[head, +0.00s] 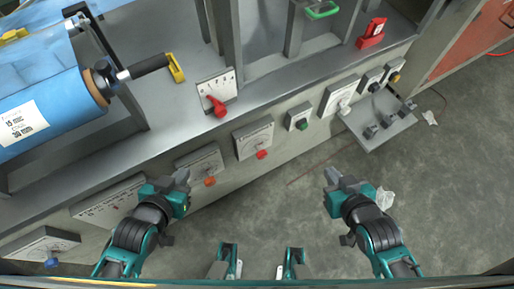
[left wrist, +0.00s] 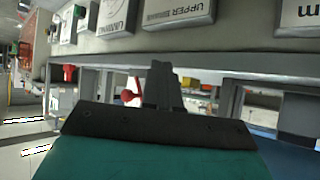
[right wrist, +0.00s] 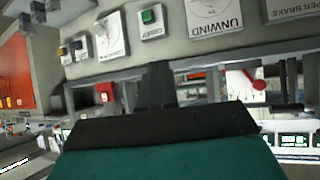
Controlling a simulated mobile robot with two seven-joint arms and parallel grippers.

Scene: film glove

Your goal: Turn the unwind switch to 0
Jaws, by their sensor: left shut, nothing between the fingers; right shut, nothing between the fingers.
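The unwind switch is a white dial plate (head: 250,134) with a red knob (head: 262,154) on the front face of the machine, between a green button and an orange-knobbed plate. Its labelled plate also shows in the right wrist view (right wrist: 213,18) and, cut off, in the left wrist view (left wrist: 112,16). The number its knob points at is too small to read. My left gripper (head: 182,177) is shut and empty, left of and below the switch, near the orange knob. My right gripper (head: 336,179) is shut and empty, right of and below the switch, over the floor.
The upper brake plate (head: 198,160) with an orange knob is left of the switch; the green button (head: 300,122) is right. A red lever (head: 217,107) stands on the deck above. A small shelf (head: 382,130) juts out at right. Floor before the switch is clear.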

